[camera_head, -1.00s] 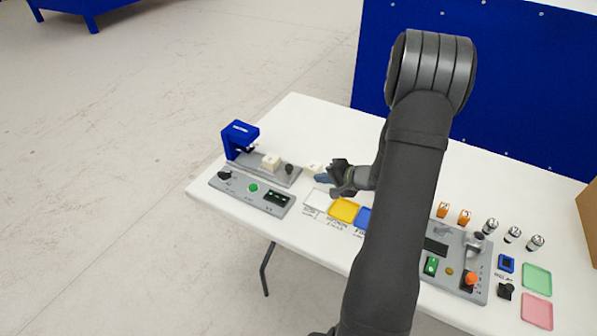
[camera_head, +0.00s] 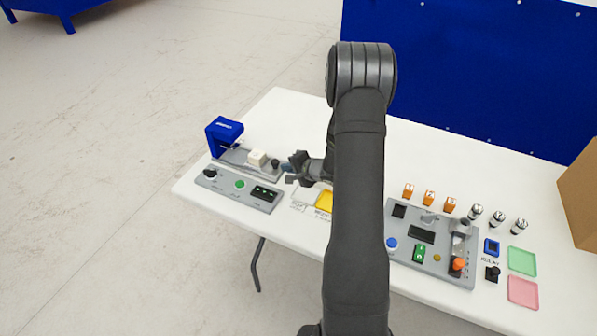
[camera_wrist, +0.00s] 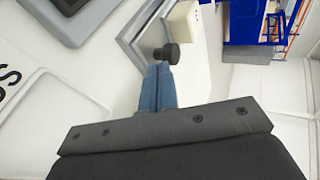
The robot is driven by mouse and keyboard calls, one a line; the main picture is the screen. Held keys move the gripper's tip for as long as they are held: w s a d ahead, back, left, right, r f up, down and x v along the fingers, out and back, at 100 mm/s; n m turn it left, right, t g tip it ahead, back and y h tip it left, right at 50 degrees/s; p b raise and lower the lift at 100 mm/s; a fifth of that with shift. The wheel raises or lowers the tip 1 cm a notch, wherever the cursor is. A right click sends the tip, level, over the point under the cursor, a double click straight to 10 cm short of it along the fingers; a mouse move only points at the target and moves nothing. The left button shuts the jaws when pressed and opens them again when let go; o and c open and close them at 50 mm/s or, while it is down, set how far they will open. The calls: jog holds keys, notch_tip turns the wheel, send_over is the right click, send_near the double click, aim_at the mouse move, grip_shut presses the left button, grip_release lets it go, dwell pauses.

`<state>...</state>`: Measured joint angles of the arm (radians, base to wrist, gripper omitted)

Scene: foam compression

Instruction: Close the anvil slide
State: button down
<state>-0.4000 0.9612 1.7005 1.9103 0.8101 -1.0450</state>
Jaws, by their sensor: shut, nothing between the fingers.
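The anvil slide is a grey plate (camera_head: 235,156) at the foot of the blue press (camera_head: 222,138), at the table's left end. A cream foam block (camera_head: 256,158) sits on it, and a black knob (camera_head: 275,164) stands at its right end. In the wrist view the knob (camera_wrist: 167,54) is just beyond my fingertips, with the foam block (camera_wrist: 183,24) behind it. My gripper (camera_head: 287,169) is shut and empty, its blue fingers together right beside the knob. I cannot tell whether they touch it.
A control panel (camera_head: 222,189) with a dial, green button and display lies in front of the slide. A yellow tray (camera_head: 325,199) is to the right. A second panel (camera_head: 400,250) with orange and silver pieces is farther right.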

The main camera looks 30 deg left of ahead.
aim_at(256, 156)
jog(key=shift+w+a, duration=0.15)
jog(key=shift+a, duration=0.55)
jog(key=a, duration=1)
jog(key=shift+a, duration=0.4)
jog(key=shift+r, duration=0.1)
